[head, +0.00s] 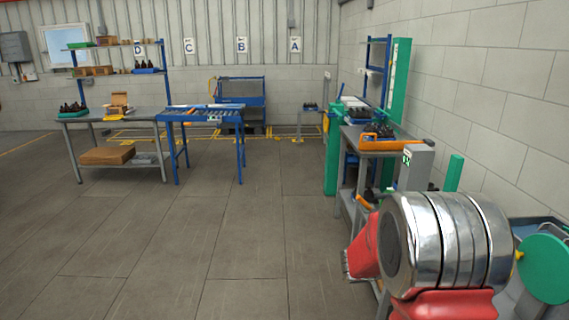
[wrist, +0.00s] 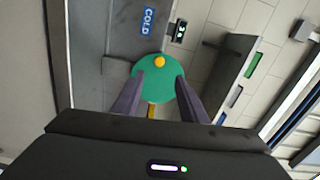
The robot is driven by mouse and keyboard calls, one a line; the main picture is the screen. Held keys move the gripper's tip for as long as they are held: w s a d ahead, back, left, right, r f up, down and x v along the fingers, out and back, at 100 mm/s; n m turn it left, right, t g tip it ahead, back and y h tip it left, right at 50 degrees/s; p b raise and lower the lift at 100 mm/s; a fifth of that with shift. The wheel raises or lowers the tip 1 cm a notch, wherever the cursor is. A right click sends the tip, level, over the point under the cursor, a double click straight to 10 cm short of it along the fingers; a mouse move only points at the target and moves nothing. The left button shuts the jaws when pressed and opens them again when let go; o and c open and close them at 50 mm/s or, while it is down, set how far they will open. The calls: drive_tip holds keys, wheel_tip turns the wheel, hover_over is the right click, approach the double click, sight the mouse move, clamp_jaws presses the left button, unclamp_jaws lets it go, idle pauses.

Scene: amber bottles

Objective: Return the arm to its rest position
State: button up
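My arm shows large in the head view at the lower right, as polished silver and red links. In the wrist view my gripper (wrist: 160,80) has its two dark fingers spread apart, with nothing held between them. Beyond the fingertips is a round green disc (wrist: 160,88) with a yellow knob (wrist: 159,62). I cannot tell whether the fingers touch it. A similar green disc (head: 545,268) stands right of my arm in the head view. The fingers are not clearly visible in the head view.
A workbench (head: 372,143) with dark bottles and an orange bar stands behind my arm, near the block wall. A blue roller table (head: 205,113) and a grey bench (head: 120,120) stand further left. The floor (head: 190,240) at left is clear.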

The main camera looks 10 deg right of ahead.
drive_tip(key=s+a+f+m+g+y, duration=0.25)
drive_tip(key=s+f+m+y, duration=0.45)
drive_tip(key=m, duration=0.5)
drive_tip(key=s+a+f+m+y, duration=0.3)
drive_tip(key=s+a+m, duration=0.2)
drive_tip(key=a+m, duration=0.6)
drive_tip(key=s+a+r+m+t+y, duration=0.2)
drive_tip(key=a+r+m+t+y, duration=0.2)
drive_tip(key=a, duration=0.6)
drive_tip(key=s+a+r+m+t+y, duration=0.3)
drive_tip(key=a+r+m+t, duration=0.3)
drive_tip(key=a+m, duration=0.3)
drive_tip(key=shift+s+a+r+y, duration=0.35)
drive_tip(key=shift+a+r+y, duration=0.15)
drive_tip(key=shift+a+r, duration=0.45)
